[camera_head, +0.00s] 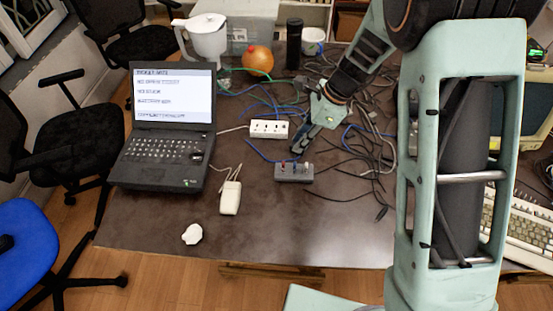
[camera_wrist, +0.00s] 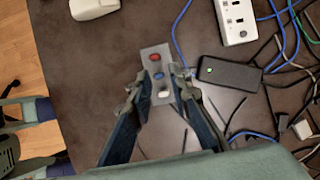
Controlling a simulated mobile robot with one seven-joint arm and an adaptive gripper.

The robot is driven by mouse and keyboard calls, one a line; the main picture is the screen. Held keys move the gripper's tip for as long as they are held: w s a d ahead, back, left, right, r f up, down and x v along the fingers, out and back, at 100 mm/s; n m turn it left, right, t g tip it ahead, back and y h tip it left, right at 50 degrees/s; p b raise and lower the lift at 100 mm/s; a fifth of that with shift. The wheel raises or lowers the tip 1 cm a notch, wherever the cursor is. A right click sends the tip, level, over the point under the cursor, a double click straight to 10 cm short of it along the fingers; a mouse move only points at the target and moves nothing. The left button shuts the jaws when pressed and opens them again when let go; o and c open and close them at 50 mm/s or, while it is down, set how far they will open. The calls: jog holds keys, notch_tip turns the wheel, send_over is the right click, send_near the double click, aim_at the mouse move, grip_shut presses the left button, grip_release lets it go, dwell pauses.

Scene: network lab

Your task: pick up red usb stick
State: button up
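The red usb stick (camera_wrist: 155,57) stands at the upper end of a small grey holder (camera_wrist: 150,50) in the wrist view. A blue stick (camera_wrist: 158,75) and a white stick (camera_wrist: 164,94) are below it in the same holder. My gripper (camera_wrist: 160,75) is open and empty above the holder, its fingertips on either side of the row. In the picture the blue stick lies between the tips and the red one slightly beyond them.
A black device with a green light (camera_wrist: 230,72) and many cables lie right of the holder in the wrist view. A white power strip (camera_head: 269,129), a laptop (camera_head: 165,150) and a white adapter (camera_head: 230,198) are nearby. The front table area (camera_head: 290,225) is clear.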

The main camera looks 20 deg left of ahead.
aim_at(284, 163)
jog(key=x, duration=0.5)
jog(key=shift+s+a+f, duration=0.1)
jog(key=shift+s+f, duration=0.2)
jog(key=shift+s, duration=0.15)
jog(key=x, duration=0.5)
jog(key=shift+s+a+f, duration=0.1)
jog(key=shift+f, duration=0.3)
jog(key=c, duration=0.4)
